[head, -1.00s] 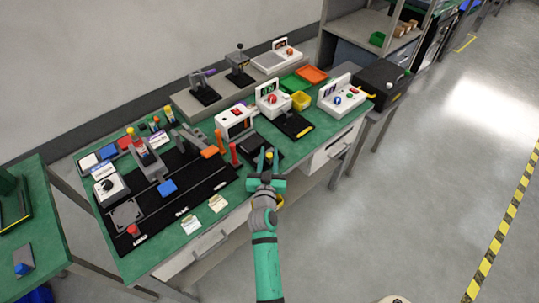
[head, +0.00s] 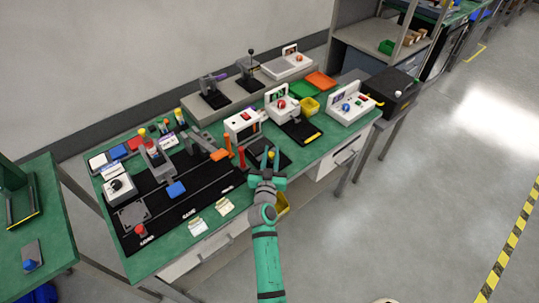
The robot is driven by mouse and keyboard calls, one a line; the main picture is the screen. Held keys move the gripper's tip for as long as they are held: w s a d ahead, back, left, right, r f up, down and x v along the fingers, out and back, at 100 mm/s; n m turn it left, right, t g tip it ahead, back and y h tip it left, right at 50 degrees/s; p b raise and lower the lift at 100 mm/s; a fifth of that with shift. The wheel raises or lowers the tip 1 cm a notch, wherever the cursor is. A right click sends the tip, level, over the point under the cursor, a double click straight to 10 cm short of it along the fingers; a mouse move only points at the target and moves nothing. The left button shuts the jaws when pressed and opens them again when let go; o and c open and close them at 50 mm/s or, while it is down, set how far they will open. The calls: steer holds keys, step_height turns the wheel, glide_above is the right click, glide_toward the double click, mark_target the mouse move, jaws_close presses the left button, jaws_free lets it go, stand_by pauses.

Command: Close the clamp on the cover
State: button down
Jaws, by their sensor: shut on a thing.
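My gripper (head: 268,170) is at the front edge of the green bench, in the middle of the head view. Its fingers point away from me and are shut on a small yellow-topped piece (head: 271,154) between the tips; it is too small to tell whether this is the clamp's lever. A low black unit (head: 283,160) lies just behind the fingers and is partly hidden by them. Left of the gripper stand an upright red handle (head: 241,157) and an upright orange handle (head: 228,144). I cannot tell which part is the cover.
The floor (head: 400,210) at the right is clear.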

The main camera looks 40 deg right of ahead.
steer(key=c, duration=1.6)
jaws_free()
steer(key=shift+w+a, duration=0.15)
steer(key=shift+w, duration=0.1)
steer(key=shift+o, duration=0.2)
steer(key=shift+s, duration=0.1)
steer(key=v, duration=1)
steer(key=shift+s+a+r, duration=0.1)
steer(key=shift+s+a, duration=0.15)
steer(key=shift+w, duration=0.1)
